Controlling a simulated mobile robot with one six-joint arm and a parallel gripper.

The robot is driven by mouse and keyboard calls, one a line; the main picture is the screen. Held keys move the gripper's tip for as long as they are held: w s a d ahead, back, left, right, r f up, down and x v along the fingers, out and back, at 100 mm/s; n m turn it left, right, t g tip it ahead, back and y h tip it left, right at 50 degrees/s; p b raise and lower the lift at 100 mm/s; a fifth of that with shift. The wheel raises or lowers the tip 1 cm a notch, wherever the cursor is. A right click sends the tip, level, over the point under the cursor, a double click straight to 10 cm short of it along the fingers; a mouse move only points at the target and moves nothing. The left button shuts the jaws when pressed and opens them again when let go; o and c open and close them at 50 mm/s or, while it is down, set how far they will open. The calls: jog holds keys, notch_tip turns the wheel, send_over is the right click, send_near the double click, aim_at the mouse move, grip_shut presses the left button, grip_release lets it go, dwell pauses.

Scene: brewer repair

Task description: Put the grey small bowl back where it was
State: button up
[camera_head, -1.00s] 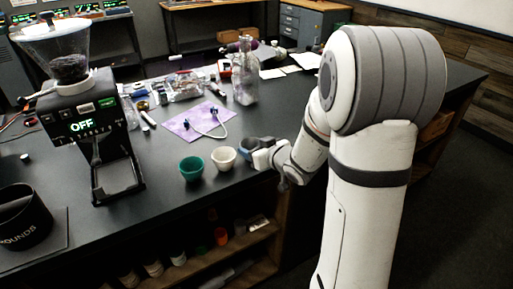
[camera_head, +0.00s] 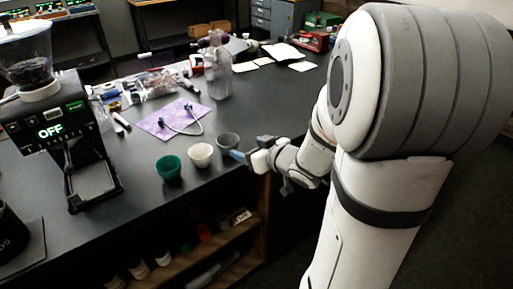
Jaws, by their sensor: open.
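The grey small bowl (camera_head: 228,142) stands upright on the dark counter, to the right of a white bowl (camera_head: 200,155) and a green bowl (camera_head: 168,168). The three bowls form a slanting row. My gripper (camera_head: 237,155) is open, with its bluish fingertips close to the near right side of the grey bowl. I cannot tell whether a finger touches it. The fingers hide a little of the bowl's lower right side.
A purple mat (camera_head: 160,121) with a cable lies behind the bowls. A clear bottle (camera_head: 218,75) stands farther back. A grinder (camera_head: 70,140) stands at the left. The counter's front edge is near the bowls, with open shelves (camera_head: 205,245) below.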

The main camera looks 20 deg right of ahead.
jog(key=s+d+m+g+h+b, duration=0.2)
jog(key=s+d+m+g+h, duration=0.2)
jog(key=s+d+h, duration=0.3)
jog(key=s+a+f+g+y, duration=0.1)
jog(key=s+a+g, duration=0.5)
jog(key=s+a, duration=0.3)
jog(key=shift+s+a+f+g+y, duration=0.2)
jog(key=shift+s+a+g+y, duration=0.15)
jog(key=shift+s, duration=1.4)
jog(key=p+v, duration=0.3)
jog(key=shift+w+r, duration=0.15)
jog(key=shift+r, duration=0.25)
